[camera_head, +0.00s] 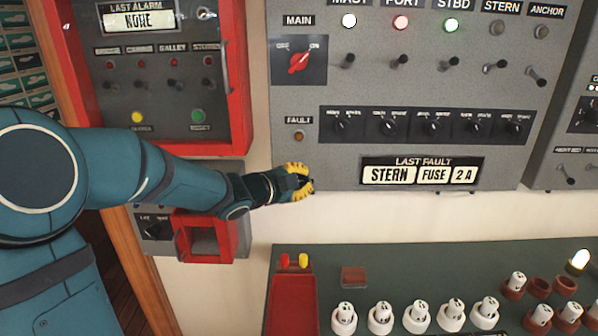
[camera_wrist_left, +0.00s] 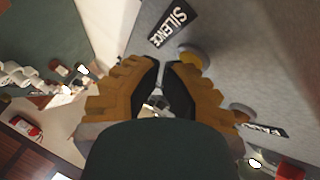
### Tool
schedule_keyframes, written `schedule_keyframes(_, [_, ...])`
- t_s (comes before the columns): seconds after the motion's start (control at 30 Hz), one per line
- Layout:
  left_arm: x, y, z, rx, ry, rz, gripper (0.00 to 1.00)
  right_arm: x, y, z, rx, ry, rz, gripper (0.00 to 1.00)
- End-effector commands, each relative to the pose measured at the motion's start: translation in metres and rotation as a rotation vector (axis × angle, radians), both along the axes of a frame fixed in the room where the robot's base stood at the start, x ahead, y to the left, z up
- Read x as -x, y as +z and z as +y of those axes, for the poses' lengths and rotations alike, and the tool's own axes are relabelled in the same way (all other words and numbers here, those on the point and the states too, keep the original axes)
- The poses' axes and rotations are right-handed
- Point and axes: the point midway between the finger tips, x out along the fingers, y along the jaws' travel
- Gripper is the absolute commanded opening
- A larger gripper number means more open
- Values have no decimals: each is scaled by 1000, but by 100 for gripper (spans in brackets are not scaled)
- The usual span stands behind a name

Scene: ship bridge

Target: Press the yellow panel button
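In the left wrist view a round yellow button (camera_wrist_left: 193,57) sits on the grey panel beside a black SILENCE label (camera_wrist_left: 168,27). My left gripper (camera_wrist_left: 160,68) is right next to it, its fingertips together with nothing seen between them. I cannot tell whether they touch the button. In the head view my left gripper (camera_head: 308,184) is at the lower left corner of the large grey panel (camera_head: 340,172), below the FAULT lamp (camera_head: 299,136), and hides the button and its label. My right gripper is out of view.
A red-framed alarm panel (camera_head: 238,90) at left carries another yellow round part (camera_head: 137,117) and a green one (camera_head: 197,116). A red box (camera_head: 205,235) is below my left forearm. A dark green console (camera_head: 400,262) with several white pegs is below.

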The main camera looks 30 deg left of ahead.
Motion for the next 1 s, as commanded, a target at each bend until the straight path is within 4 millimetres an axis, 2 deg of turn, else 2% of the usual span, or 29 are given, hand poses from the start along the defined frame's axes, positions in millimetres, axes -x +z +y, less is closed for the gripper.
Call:
schedule_keyframes(0.3, [12, -1, -7, 1, 2, 0, 0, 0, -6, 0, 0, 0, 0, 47])
schedule_keyframes(0.7, [15, 0, -9, 0, 1, -1, 0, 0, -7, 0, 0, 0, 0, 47])
schedule_keyframes(1.0, [37, -1, -23, -1, -1, -2, 0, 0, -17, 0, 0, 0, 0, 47])
